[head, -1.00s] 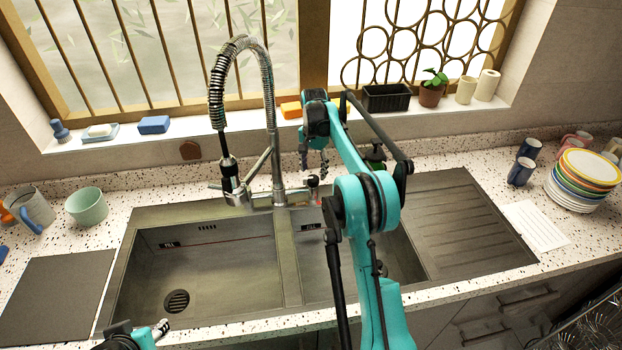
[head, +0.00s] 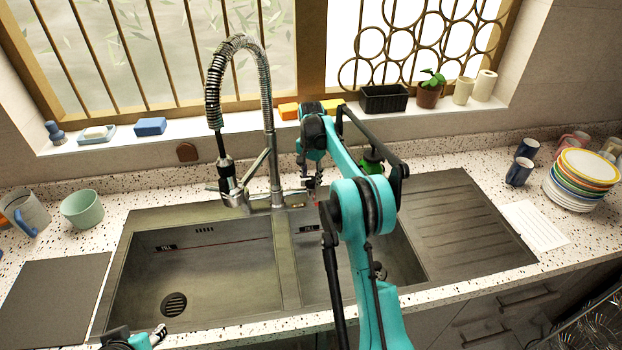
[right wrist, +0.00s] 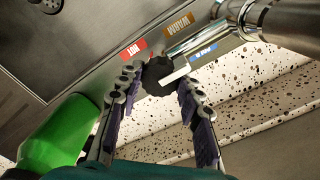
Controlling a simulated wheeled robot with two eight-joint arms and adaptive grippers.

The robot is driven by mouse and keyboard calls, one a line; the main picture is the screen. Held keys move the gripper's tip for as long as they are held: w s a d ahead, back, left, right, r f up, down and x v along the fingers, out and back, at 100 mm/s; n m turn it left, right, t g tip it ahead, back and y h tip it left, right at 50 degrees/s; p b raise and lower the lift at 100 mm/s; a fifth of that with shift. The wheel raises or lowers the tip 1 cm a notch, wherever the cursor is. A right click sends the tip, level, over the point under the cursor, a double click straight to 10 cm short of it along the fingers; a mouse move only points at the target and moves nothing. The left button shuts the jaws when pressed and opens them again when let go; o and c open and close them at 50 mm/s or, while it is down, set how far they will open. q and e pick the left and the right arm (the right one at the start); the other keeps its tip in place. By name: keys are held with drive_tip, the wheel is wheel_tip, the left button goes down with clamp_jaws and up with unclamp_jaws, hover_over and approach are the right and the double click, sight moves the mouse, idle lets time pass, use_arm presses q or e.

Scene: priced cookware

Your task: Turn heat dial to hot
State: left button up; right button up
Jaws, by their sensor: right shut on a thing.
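The heat dial (right wrist: 158,74) is a black knob with a white pointer bar in the right wrist view. Its pointer is directed toward the blue label (right wrist: 203,54). A red HOT label (right wrist: 132,49) lies on the knob's other side, and a brown WARM label (right wrist: 179,25) lies between them. My right gripper (right wrist: 159,84) is shut on the dial, one finger at each side. In the head view my right gripper (head: 309,178) is behind the sink, right of the faucet, and largely hides the dial. My left gripper (head: 150,339) is cut off at the bottom edge; its jaw state is unclear.
The tall spring faucet (head: 270,130) stands close left of my right gripper; its metal pipe (right wrist: 240,20) shows in the wrist view. A green bottle (right wrist: 58,135) is close beside the left finger there. The sink basin (head: 200,270) is empty. Plates (head: 580,180) are stacked far right.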

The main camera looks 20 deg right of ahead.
drive_tip(key=n+p, duration=0.1)
drive_tip(key=n, duration=0.2)
drive_tip(key=shift+n+p, duration=0.3)
drive_tip(key=shift+n, duration=0.1)
drive_tip(key=n+p, duration=0.1)
drive_tip(key=n, duration=0.3)
drive_tip(key=shift+n, duration=0.3)
drive_tip(key=n+p, duration=0.1)
drive_tip(key=n, duration=0.3)
drive_tip(key=shift+n+p, duration=0.3)
drive_tip(key=shift+n, duration=2.4)
drive_tip(key=o, duration=1.2)
drive_tip(key=shift+c, duration=0.2)
